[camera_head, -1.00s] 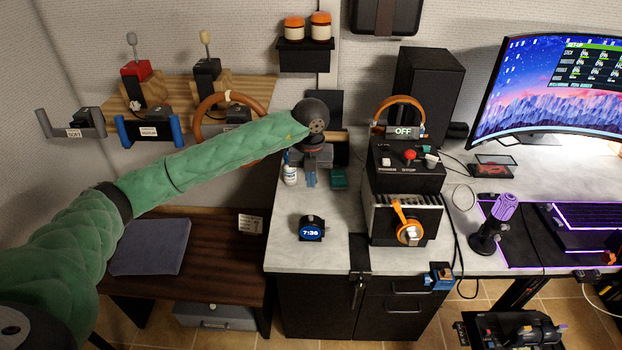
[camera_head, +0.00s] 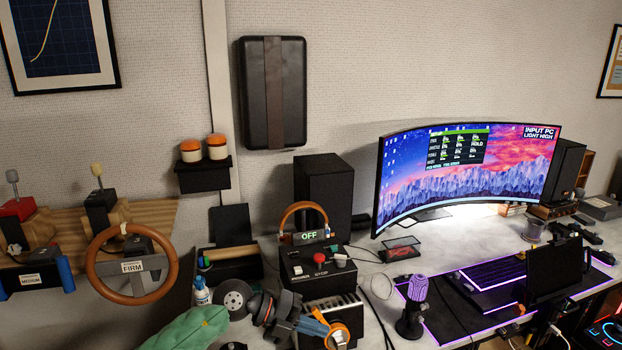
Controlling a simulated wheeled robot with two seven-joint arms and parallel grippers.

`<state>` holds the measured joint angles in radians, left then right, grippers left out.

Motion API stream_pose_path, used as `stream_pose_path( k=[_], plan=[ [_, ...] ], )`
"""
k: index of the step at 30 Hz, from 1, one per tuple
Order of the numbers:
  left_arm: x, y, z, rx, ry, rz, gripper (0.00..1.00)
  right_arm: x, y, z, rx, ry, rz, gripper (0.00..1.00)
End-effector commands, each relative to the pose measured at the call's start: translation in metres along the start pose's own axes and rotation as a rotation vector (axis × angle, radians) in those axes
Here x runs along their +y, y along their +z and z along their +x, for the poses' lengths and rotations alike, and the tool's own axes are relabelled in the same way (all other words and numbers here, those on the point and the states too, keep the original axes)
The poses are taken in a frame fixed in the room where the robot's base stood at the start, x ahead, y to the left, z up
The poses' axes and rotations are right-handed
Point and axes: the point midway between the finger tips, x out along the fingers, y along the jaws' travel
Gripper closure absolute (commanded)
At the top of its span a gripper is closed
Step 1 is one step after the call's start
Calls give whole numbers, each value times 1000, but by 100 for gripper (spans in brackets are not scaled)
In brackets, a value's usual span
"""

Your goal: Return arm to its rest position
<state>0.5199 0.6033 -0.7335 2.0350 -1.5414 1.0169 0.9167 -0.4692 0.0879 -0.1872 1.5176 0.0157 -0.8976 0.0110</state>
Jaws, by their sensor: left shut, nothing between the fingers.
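My left arm (camera_head: 192,330), in a green quilted sleeve, comes in at the bottom edge left of centre. It ends in a dark round wrist. My left gripper (camera_head: 314,325) is grey with blue finger parts. It is shut with nothing held and appears in front of the black-and-silver box with the orange dial (camera_head: 337,336). Whether it touches the box cannot be told. My right arm and right gripper are not in view.
The control box with red knob (camera_head: 318,258) and OFF sign stands behind the gripper. A white bottle (camera_head: 201,292) is left of the wrist. The steering wheel (camera_head: 131,264) is further left. A purple microphone (camera_head: 410,305) and curved monitor (camera_head: 470,170) are right.

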Motion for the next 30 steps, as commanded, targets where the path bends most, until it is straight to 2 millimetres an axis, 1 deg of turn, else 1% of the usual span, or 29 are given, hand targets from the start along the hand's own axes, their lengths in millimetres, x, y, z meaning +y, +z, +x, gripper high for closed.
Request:
stream_pose_path(
  k=[1,4,6,9,12,15,17,19,20,23,26,27,29,30],
  plan=[
    [-13,-9,6,-4,-107,-14,100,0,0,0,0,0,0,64],
    [-41,-20,8,-37,-323,-50,100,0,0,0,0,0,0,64],
    [-58,-23,3,-74,-467,-86,100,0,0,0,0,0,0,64],
    [-76,-24,-10,-146,-660,-155,100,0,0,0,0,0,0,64],
    [-84,-20,-29,-238,-834,-244,100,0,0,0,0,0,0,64],
    [-81,-13,-52,-349,-985,-352,100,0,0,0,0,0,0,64],
    [-74,-9,-66,-422,-1063,-424,100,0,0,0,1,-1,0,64],
    [-61,-3,-82,-515,-1141,-516,100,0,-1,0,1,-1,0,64],
    [-54,-1,-89,-555,-1170,-559,100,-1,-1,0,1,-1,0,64],
    [-23,4,-110,-698,-1245,-709,100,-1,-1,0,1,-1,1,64],
    [16,4,-127,-845,-1284,-874,100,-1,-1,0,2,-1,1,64],
    [34,2,-132,-903,-1291,-945,100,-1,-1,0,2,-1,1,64],
    [62,-3,-138,-991,-1287,-1052,100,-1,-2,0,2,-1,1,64],
    [81,-8,-141,-1047,-1277,-1126,100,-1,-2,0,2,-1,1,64]
  ],
)
